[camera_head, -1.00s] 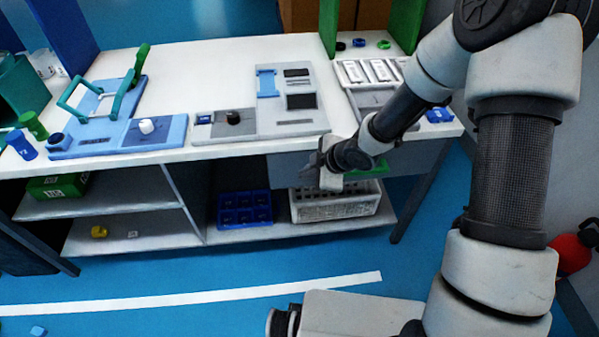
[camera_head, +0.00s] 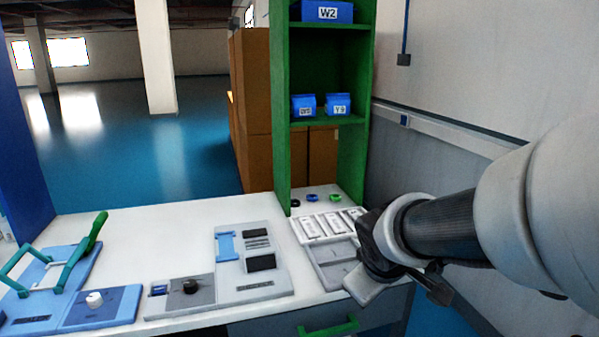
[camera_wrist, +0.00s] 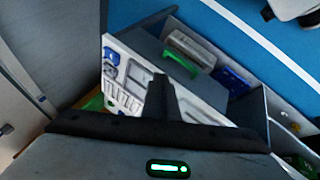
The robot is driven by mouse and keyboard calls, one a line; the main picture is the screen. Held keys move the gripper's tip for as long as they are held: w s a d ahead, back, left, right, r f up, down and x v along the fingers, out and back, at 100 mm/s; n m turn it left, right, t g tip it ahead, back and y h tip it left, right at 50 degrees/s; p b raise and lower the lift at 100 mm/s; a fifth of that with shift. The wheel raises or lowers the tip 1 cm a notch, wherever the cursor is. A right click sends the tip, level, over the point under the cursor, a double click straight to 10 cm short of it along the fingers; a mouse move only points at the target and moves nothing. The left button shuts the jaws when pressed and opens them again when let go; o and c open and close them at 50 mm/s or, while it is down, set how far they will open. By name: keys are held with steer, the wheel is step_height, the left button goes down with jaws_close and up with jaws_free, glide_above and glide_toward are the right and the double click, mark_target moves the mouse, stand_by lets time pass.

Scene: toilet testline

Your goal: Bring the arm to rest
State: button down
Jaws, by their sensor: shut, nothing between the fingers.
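My arm comes in from the right edge of the head view, raised over the right end of the white workbench (camera_head: 140,235). My gripper (camera_wrist: 160,85) shows in the wrist view as a dark narrow shape with its fingers together, holding nothing. Its tips point toward the bench, which lies tilted and some way off there. In the head view the end of the arm hides part of the grey tray (camera_head: 330,262) at the bench's right side; the fingertips are hard to make out there.
A green shelf (camera_head: 281,110) with blue bins (camera_head: 338,104) stands behind the bench, and a wall (camera_head: 450,90) is at right.

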steer(key=s+r+m+y, duration=0.1)
steer(key=s+r+m, duration=0.25)
steer(key=s, duration=0.35)
steer(key=s+r+m+y, duration=0.1)
steer(key=s+r+m, duration=0.25)
steer(key=s, duration=0.45)
step_height(320, 180, up, 15)
steer(key=p, duration=1.6)
steer(key=shift+s+a+g, duration=0.15)
steer(key=shift+a+g, duration=0.1)
steer(key=shift+g, duration=0.15)
